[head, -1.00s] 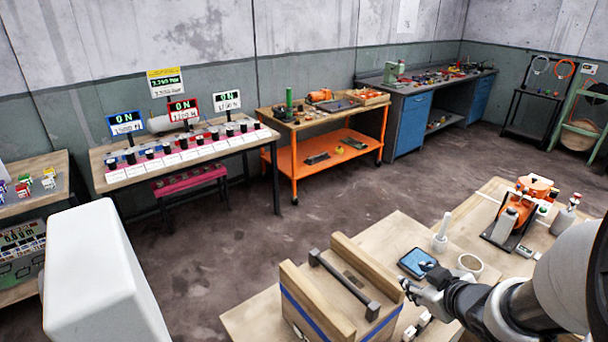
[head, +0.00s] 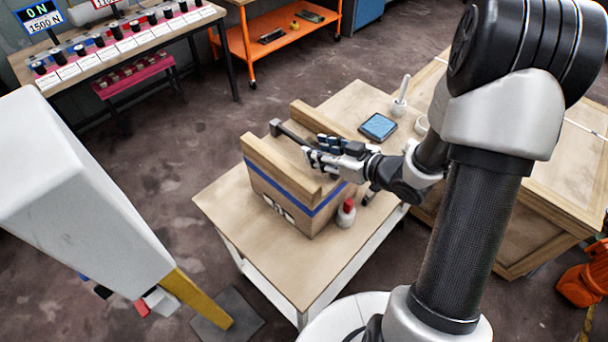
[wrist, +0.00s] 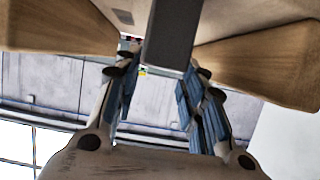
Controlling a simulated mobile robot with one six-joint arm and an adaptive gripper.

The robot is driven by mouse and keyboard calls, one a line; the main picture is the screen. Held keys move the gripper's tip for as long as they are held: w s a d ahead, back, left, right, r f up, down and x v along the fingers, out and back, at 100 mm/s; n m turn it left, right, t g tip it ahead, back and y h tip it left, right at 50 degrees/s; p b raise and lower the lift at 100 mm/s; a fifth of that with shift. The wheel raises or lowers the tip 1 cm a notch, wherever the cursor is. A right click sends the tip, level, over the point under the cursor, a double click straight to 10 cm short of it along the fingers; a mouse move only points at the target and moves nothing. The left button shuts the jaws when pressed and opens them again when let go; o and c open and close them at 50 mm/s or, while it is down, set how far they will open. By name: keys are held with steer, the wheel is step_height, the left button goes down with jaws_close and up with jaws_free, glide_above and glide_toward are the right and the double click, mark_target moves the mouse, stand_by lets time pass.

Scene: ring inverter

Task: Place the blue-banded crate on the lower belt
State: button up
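The wooden crate (head: 285,206) with a blue band around its upper side stands upright on a small wooden-topped table. Two pale wood rails run along its top, with a dark bar handle (head: 291,134) between them. My gripper (head: 318,151) is at the handle's right end, low over the crate top. In the wrist view the handle (wrist: 172,32) reaches between my fingertips (wrist: 162,70), one finger on each side. The fingers are spread; whether they touch the bar cannot be told. No belt is recognisable.
A red-capped white bottle (head: 346,212) stands close to the crate's right side. The table top (head: 225,200) has bare room at front left. Open floor lies left.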

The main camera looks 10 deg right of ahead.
mark_target(307, 143)
steer(key=x, duration=0.2)
steer(key=b+x, duration=0.1)
steer(key=x, duration=0.1)
steer(key=b+x, duration=0.1)
steer(key=x, duration=0.2)
steer(key=shift+w+d, duration=0.15)
steer(key=shift+d, duration=0.15)
steer(key=shift+r, duration=0.1)
steer(key=shift+c, duration=0.4)
jaws_close()
steer(key=shift+w+r, duration=0.1)
steer(key=shift+r, duration=0.05)
stand_by(0.4)
